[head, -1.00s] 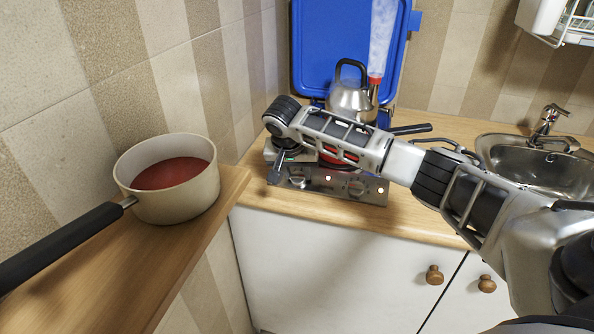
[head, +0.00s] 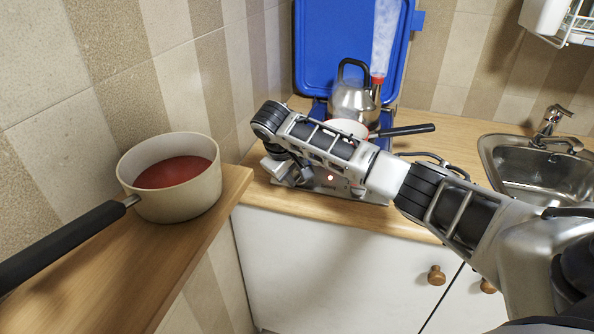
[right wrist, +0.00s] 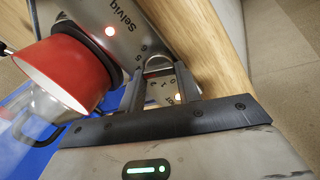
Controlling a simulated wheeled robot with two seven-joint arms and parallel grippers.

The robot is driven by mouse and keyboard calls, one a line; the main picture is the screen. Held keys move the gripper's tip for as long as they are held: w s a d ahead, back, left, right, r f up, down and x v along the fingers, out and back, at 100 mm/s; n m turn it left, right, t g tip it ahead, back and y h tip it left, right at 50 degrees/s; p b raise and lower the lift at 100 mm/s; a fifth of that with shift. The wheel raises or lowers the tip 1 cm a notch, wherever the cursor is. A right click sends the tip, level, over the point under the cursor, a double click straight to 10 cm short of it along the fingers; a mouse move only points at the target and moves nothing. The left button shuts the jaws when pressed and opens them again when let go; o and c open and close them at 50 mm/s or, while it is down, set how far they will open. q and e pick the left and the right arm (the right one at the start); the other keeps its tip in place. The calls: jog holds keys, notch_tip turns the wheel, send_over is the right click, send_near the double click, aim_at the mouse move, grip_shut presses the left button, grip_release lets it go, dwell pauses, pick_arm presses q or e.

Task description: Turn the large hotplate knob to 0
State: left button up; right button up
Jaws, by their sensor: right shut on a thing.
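The hob (head: 340,188) stands on the worktop with its front panel facing me. My right gripper (head: 293,178) is at the left end of the panel, and my forearm hides much of the hob. In the right wrist view my right gripper (right wrist: 160,78) has its two fingers on either side of a silver knob (right wrist: 158,63) and is shut on it. Printed digits show beside the knob, but its setting cannot be read. My left gripper is not in view.
A red pan (right wrist: 65,72) sits on the hob, close beside the gripper. A kettle (head: 353,100) stands behind it, before the raised blue lid (head: 335,45). A cream pot (head: 172,180) stands on the left shelf. The sink (head: 530,165) is at right.

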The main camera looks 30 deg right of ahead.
jog(key=n, duration=0.6)
jog(key=shift+a+h, duration=0.15)
jog(key=shift+h, duration=0.25)
jog(key=n, duration=0.3)
jog(key=n+t, duration=0.1)
jog(key=n, duration=0.2)
jog(key=shift+s+f, duration=0.1)
jog(key=shift+s, duration=0.1)
jog(key=n, duration=0.5)
jog(key=shift+s+n+t, duration=0.15)
jog(key=shift+n+t, duration=0.15)
jog(key=shift+t, duration=0.1)
jog(key=n, duration=0.6)
jog(key=shift+s+f+t, duration=0.1)
jog(key=shift+s+t, duration=0.1)
jog(key=shift+t, duration=0.1)
jog(key=o, duration=1)
